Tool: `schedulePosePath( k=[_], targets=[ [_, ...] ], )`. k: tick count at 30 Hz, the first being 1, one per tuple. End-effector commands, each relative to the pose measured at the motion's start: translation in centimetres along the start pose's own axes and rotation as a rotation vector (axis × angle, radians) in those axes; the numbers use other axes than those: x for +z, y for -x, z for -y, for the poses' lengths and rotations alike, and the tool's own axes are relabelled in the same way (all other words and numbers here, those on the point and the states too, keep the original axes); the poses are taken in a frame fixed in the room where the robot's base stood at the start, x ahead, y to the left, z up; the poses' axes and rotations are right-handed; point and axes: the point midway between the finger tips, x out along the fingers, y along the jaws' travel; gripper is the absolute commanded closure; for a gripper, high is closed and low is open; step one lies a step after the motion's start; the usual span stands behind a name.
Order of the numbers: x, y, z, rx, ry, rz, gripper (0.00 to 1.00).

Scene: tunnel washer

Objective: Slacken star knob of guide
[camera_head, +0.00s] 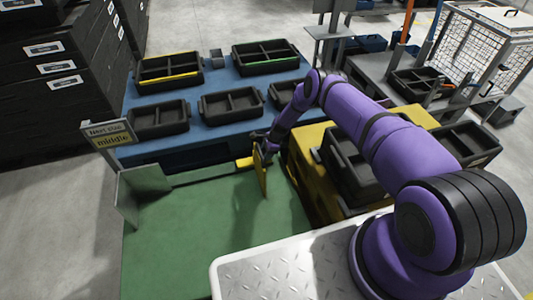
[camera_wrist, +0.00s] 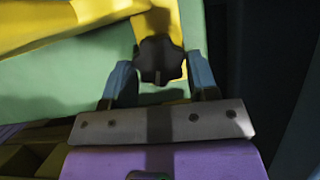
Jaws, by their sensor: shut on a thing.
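The star knob (camera_wrist: 160,60) is a dark, lobed knob in the wrist view, set against a yellow part of the guide (camera_wrist: 90,12). My gripper (camera_wrist: 160,78) has one blue finger on each side of the knob and is shut on it. In the head view the yellow guide (camera_head: 261,172) stands upright at the back right of the green surface. My gripper (camera_head: 266,148) is at its top there, small and partly hidden. The knob cannot be made out in the head view.
A green surface (camera_head: 200,240) lies open in front, with a grey rail (camera_head: 205,174) behind it. A blue table (camera_head: 225,80) carries several black trays. A yellow stand (camera_head: 305,140) with black trays is close to the right of my gripper. A sign (camera_head: 107,134) reads "Next size: middle".

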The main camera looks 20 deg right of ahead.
Motion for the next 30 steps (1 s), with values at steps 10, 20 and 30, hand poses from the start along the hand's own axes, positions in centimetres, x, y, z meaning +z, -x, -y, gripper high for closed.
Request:
schedulePosePath(
  k=[10, 20, 30],
  targets=[
    [0.07, -0.06, 0.41, 0.122, 0.298, -0.001, 0.7],
    [0.15, -0.1, 0.59, 0.207, 0.5, -0.001, 0.7],
    [0.22, -0.06, 0.73, 0.242, 0.587, 0.0, 0.7]
  ],
)
